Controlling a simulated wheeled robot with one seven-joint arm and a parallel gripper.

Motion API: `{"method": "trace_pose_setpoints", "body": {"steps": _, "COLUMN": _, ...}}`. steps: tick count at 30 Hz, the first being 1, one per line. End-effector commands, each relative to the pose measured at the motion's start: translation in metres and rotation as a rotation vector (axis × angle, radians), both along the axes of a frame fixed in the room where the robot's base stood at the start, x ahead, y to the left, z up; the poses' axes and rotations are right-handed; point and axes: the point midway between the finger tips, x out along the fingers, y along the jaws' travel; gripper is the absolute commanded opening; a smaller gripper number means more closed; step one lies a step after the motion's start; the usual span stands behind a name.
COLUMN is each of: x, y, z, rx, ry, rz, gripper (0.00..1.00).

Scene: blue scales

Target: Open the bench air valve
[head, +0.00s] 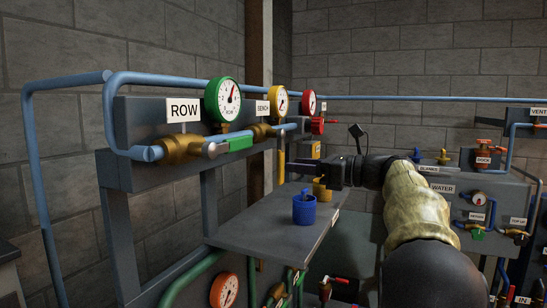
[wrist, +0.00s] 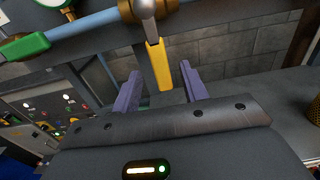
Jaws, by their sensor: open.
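The bench air valve (head: 262,132) is a brass body on the blue pipe, beside a label that seems to read BENCH and below a yellow-rimmed gauge (head: 280,101). Its yellow lever (head: 281,166) hangs straight down, across the pipe. In the wrist view the yellow lever (wrist: 160,66) hangs from a grey stem on the brass body (wrist: 140,9). My gripper (head: 300,172) is open, with its purple fingers (wrist: 160,88) on either side of the lever in the picture. No contact shows, and I cannot tell how deep the lever sits between them.
The ROW valve's green lever (head: 240,143) lies along the pipe at left. A red-handled valve (head: 318,125) is to the right. Below my gripper, a grey shelf (head: 270,232) holds a blue cup (head: 304,210) and a yellow cup (head: 322,190). A water panel (head: 465,190) stands at right.

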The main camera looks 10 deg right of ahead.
Motion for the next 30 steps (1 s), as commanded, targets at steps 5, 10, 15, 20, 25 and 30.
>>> {"method": "trace_pose_setpoints", "body": {"steps": 5, "x": 0.019, "y": 0.028, "z": 0.004, "rx": 0.000, "ry": 0.001, "rz": 0.005, "gripper": 0.44}}
{"method": "trace_pose_setpoints", "body": {"steps": 10, "x": 0.034, "y": 0.048, "z": 0.003, "rx": 0.001, "ry": 0.001, "rz": 0.003, "gripper": 0.44}}
{"method": "trace_pose_setpoints", "body": {"steps": 15, "x": 0.041, "y": 0.058, "z": 0.001, "rx": 0.000, "ry": 0.000, "rz": 0.000, "gripper": 0.44}}
{"method": "trace_pose_setpoints", "body": {"steps": 20, "x": 0.042, "y": 0.058, "z": 0.000, "rx": 0.000, "ry": 0.000, "rz": -0.001, "gripper": 0.44}}
{"method": "trace_pose_setpoints", "body": {"steps": 25, "x": 0.042, "y": 0.058, "z": 0.000, "rx": 0.000, "ry": 0.000, "rz": 0.000, "gripper": 0.32}}
{"method": "trace_pose_setpoints", "body": {"steps": 30, "x": 0.042, "y": 0.058, "z": 0.000, "rx": 0.000, "ry": 0.000, "rz": 0.000, "gripper": 0.00}}
